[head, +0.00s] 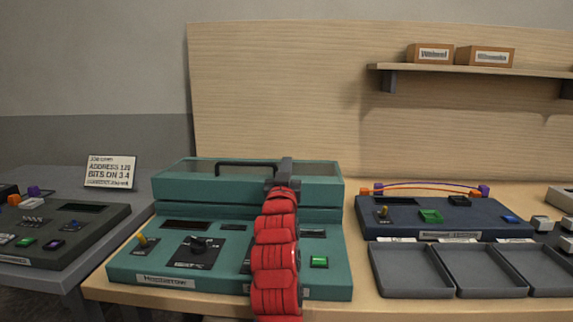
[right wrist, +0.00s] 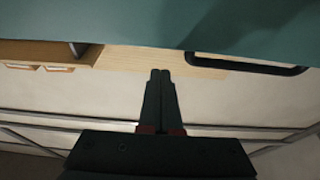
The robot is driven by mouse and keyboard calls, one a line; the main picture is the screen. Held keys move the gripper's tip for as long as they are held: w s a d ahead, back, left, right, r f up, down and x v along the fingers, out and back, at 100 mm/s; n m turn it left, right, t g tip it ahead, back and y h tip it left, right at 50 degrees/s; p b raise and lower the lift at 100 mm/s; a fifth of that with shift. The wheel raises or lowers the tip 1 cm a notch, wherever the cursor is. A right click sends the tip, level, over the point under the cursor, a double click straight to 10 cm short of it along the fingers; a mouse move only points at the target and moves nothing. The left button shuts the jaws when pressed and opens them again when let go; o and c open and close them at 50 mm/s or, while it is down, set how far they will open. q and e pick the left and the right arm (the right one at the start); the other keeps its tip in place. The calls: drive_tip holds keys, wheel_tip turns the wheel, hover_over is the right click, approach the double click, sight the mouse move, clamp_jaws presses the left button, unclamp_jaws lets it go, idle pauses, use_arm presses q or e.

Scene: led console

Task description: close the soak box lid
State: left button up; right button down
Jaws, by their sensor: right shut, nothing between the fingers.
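The soak box is the teal box (head: 200,213) at the back of the teal console. Its lid (head: 200,188), with a black handle, looks roughly level on top; I cannot tell whether it is fully seated. My right gripper (head: 286,165) is at the lid's front edge, right of the handle, partly hidden by its own red arm. In the right wrist view my right gripper (right wrist: 160,74) is shut and empty, its tips near a teal surface (right wrist: 120,22); contact is unclear. The handle (right wrist: 250,63) shows there too. My left gripper is out of view.
The teal console's front panel (head: 135,260) carries a knob and switches. A dark blue console (head: 445,218) with arched cables and grey trays (head: 412,272) stand on the right. A dark console (head: 60,240) and a sign (head: 110,171) are on the left. A shelf (head: 480,69) hangs behind.

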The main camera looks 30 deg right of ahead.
idle(0.3)
wheel_tip(320, 180, up, 5)
drive_tip(key=shift+f+p, duration=0.15)
drive_tip(key=shift+p, duration=0.55)
drive_tip(key=s+a+f, duration=0.4)
drive_tip(key=s+f, duration=0.2)
drive_tip(key=f, duration=0.1)
drive_tip(key=shift+s+a, duration=0.2)
drive_tip(key=shift+s, duration=0.05)
